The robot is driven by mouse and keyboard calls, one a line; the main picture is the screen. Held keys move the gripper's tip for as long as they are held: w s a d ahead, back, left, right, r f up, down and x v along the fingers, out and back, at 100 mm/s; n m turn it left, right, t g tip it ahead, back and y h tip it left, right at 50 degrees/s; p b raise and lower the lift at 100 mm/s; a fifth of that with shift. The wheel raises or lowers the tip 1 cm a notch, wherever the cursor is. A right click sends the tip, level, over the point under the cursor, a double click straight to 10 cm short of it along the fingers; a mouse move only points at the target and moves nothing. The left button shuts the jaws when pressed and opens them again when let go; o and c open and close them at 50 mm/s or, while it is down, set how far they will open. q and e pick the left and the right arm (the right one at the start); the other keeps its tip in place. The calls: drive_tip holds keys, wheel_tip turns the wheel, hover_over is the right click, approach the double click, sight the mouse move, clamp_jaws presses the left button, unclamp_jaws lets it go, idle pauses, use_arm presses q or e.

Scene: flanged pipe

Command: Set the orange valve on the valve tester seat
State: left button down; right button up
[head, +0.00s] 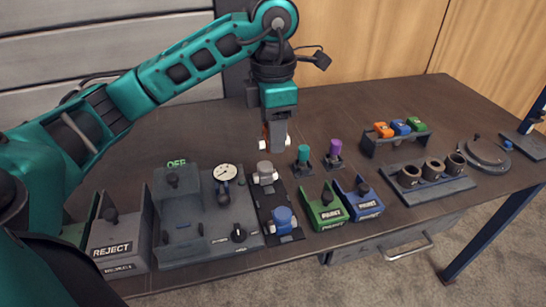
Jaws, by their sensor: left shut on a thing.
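My left gripper (275,138) points down above the back of the table, shut on the orange valve (263,144). Only slivers of orange and white show at the sides of the fingers; the rest is hidden. The valve appears to be above the far end of the dark valve tray (288,190), apart from the tester. My right gripper is out of view.
The tray holds a grey valve (264,173) and a blue valve (283,218). A REJECT bin (118,246) stands left of the tester. Green (324,208) and blue (358,199) bins and teal (303,153) and purple (336,147) pegs stand to the right. The back of the table is clear.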

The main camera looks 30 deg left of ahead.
use_arm(q)
wheel_tip(320, 180, up, 4)
drive_tip(key=shift+f+p, duration=0.1)
drive_tip(key=shift+p, duration=0.3)
wheel_tip(320, 180, up, 3)
drive_tip(key=shift+r+p, duration=0.1)
drive_tip(key=shift+p, duration=1.1)
drive_tip(key=shift+r, duration=1.8)
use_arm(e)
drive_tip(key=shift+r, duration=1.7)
